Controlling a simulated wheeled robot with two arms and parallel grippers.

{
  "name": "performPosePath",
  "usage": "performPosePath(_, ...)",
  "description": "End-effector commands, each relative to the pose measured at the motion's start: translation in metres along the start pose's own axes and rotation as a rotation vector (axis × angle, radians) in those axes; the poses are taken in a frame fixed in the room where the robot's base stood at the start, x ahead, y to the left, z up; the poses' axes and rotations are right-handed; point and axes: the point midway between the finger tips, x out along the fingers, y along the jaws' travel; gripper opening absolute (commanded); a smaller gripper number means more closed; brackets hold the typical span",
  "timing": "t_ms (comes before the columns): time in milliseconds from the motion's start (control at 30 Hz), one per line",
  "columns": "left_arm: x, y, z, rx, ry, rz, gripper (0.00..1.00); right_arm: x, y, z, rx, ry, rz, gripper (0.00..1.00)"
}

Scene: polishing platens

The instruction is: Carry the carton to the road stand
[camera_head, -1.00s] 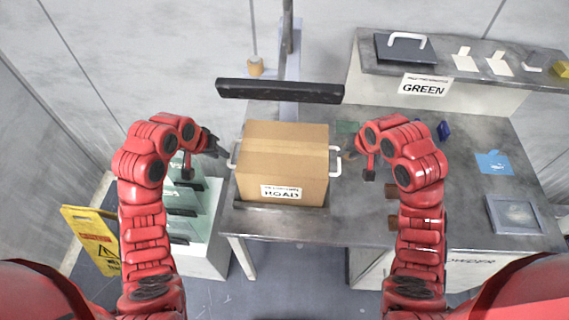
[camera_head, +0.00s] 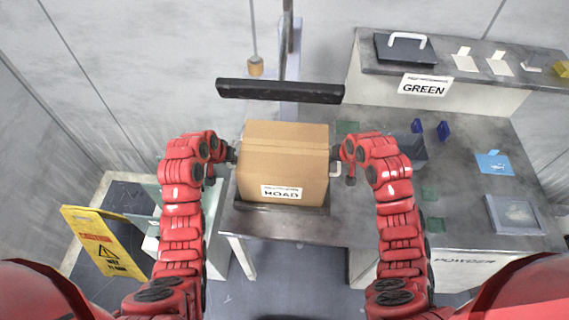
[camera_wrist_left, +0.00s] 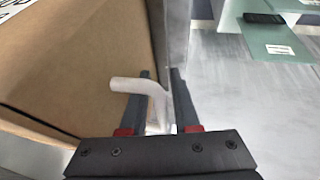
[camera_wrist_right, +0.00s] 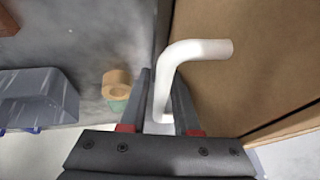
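The brown carton (camera_head: 285,160), with a ROAD label on its front, sits upright on a dark base at the left end of the grey bench. It has a white handle on each side. My left gripper (camera_head: 230,155) is at its left side. In the left wrist view, the open fingers (camera_wrist_left: 163,95) stand on either side of the left handle (camera_wrist_left: 135,86). My right gripper (camera_head: 342,155) is at its right side. In the right wrist view, its open fingers (camera_wrist_right: 163,95) stand around the right handle (camera_wrist_right: 190,50). The road stand cannot be made out.
A black bar (camera_head: 280,91) stands behind the carton. A raised shelf (camera_head: 445,72) labelled GREEN is at the back right. A yellow wet-floor sign (camera_head: 103,243) stands on the floor at left. Blue parts and a grey plate (camera_head: 513,214) lie on the bench at right.

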Motion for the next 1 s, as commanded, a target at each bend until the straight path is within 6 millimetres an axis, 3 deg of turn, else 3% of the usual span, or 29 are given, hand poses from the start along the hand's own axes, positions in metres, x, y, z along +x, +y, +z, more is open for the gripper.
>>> performPosePath(200, -0.0001, -0.0002, -0.0001, 0.000, 0.000, 0.000, 0.30, 0.0000, 0.0001, 0.0001, 0.001, 0.000, 0.000, 0.30)
performPosePath(367, -0.0002, -0.0003, -0.0001, 0.000, 0.000, 0.000, 0.01, 0.0001, 0.0002, 0.0002, 0.001, -0.001, 0.000, 0.01)
performPosePath(1000, -0.0004, -0.0004, 0.0000, 0.000, 0.000, 0.000, 0.00, 0.0000, 0.0002, 0.0004, 0.001, -0.002, 0.000, 0.00)
